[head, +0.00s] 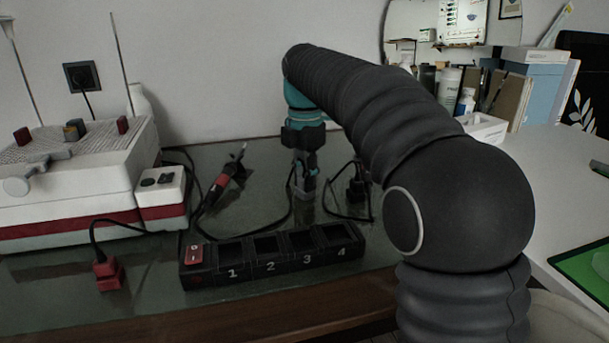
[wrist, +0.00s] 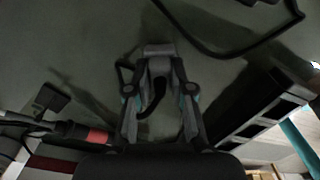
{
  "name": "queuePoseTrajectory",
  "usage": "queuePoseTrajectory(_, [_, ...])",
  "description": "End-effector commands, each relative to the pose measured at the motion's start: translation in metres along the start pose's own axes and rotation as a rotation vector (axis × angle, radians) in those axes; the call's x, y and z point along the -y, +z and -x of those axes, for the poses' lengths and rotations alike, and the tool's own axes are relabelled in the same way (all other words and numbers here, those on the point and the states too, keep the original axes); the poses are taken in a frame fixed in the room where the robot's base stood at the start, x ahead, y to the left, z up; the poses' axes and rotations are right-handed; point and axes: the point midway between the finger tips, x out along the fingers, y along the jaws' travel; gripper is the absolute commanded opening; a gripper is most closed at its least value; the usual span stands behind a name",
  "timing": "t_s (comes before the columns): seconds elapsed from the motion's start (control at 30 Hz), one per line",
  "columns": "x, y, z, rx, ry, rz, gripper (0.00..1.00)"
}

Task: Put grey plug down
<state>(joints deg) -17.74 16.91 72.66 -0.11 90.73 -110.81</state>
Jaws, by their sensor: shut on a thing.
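The grey plug (head: 303,194) is held between the fingertips of my gripper (head: 303,178), on or just above the glass tabletop behind the power strip. In the wrist view my gripper (wrist: 159,72) is shut on the grey plug (wrist: 158,49), and a dark cord loops back between the fingers. From these views I cannot tell whether the plug touches the table. The black power strip (head: 212,280) has a red switch and sockets numbered 1 to 4, which look empty.
A red plug (head: 108,273) lies at the front left. A soldering iron (head: 228,182) lies left of my gripper, and a black plug (head: 356,187) with a cable lies to its right. A white and red device (head: 60,190) stands at the left. A wall socket (head: 82,76) is behind.

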Motion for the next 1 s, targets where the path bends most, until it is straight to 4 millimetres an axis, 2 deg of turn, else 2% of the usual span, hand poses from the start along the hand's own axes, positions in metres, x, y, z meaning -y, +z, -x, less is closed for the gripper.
queuePoseTrajectory(0.03, [0.000,0.000,0.000,0.000,0.000,0.000,0.29])
queuePoseTrajectory(0.1, [0.000,0.000,0.000,0.000,0.000,0.000,0.47])
queuePoseTrajectory(0.43, [0.000,0.000,0.002,0.000,0.001,0.000,0.47])
queuePoseTrajectory(0.57, [0.000,0.000,0.012,0.001,0.003,0.000,0.47])
queuePoseTrajectory(0.67, [-0.001,0.001,0.028,0.001,0.003,0.000,0.47])
queuePoseTrajectory(1.0, [-0.001,0.001,0.099,0.001,0.003,0.000,0.47])
